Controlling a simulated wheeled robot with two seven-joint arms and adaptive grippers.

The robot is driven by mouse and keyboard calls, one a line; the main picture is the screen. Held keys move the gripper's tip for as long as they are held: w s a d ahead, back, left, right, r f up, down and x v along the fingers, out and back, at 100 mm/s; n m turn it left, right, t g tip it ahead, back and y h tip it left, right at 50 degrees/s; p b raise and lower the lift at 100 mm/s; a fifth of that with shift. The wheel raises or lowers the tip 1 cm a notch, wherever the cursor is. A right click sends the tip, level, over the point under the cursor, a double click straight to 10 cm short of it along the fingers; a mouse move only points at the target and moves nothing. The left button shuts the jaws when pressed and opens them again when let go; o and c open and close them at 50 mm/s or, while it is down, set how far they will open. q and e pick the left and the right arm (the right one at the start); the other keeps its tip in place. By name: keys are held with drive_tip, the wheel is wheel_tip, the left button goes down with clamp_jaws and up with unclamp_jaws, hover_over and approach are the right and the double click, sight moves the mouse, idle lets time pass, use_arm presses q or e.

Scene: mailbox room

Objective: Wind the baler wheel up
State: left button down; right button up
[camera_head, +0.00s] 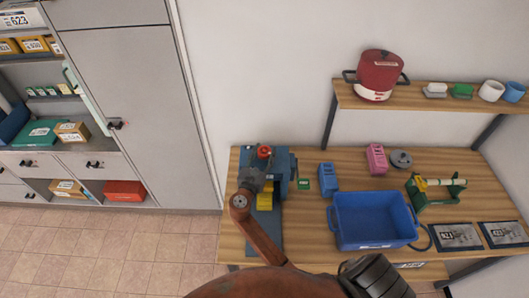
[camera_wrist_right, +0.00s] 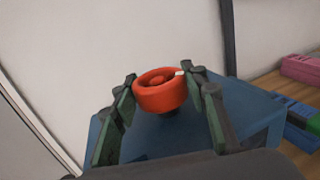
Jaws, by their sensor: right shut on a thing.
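The baler (camera_head: 283,172) is a blue machine at the left end of the wooden table, with a yellow part on its near side. Its red baler wheel (camera_head: 264,151) sits on top. In the right wrist view the wheel (camera_wrist_right: 158,95) is a round red knob with a small pale mark on its rim. My right gripper (camera_head: 262,168) reaches in from the near side and is shut on the wheel, with a finger on either side of it (camera_wrist_right: 160,82). The gripper and wrist hide part of the baler. My left gripper is not in view.
A blue bin (camera_head: 372,245) stands right of the baler, with a small green item (camera_head: 303,184) and a blue item (camera_head: 328,178) between. A green dispenser (camera_head: 436,205) is further right. A wall shelf (camera_head: 400,98) holds a red cooker. Cabinets (camera_head: 140,80) stand at left.

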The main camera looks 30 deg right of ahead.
drive_tip(key=shift+s+r+n+t+y+p, duration=0.1)
drive_tip(key=shift+r+n+t+y+p, duration=0.05)
drive_tip(key=shift+n+t+y+p, duration=0.85)
drive_tip(key=shift+d+n+t+y+p, duration=0.1)
drive_tip(key=shift+n+t+y+p, duration=0.5)
drive_tip(key=shift+p, duration=0.3)
drive_tip(key=shift+n+t+y, duration=0.4)
drive_tip(key=shift+y, duration=0.4)
drive_tip(key=shift+n+t+y+p, duration=0.3)
drive_tip(key=shift+n+t+y, duration=0.2)
drive_tip(key=shift+n+y, duration=0.5)
drive_tip(key=n+y+b, duration=0.1)
drive_tip(key=y, duration=0.1)
drive_tip(key=n+t+y, duration=0.1)
drive_tip(key=y, duration=0.1)
drive_tip(key=shift+f+b, duration=0.35)
drive_tip(key=shift+b, duration=0.05)
drive_tip(key=n+y+b, duration=0.2)
drive_tip(key=shift+y, duration=0.3)
drive_tip(key=shift+r+n+y+b, duration=0.1)
drive_tip(key=shift+n+y+b, duration=0.3)
drive_tip(key=shift+y+b, duration=0.45)
drive_tip(key=shift+r, duration=0.1)
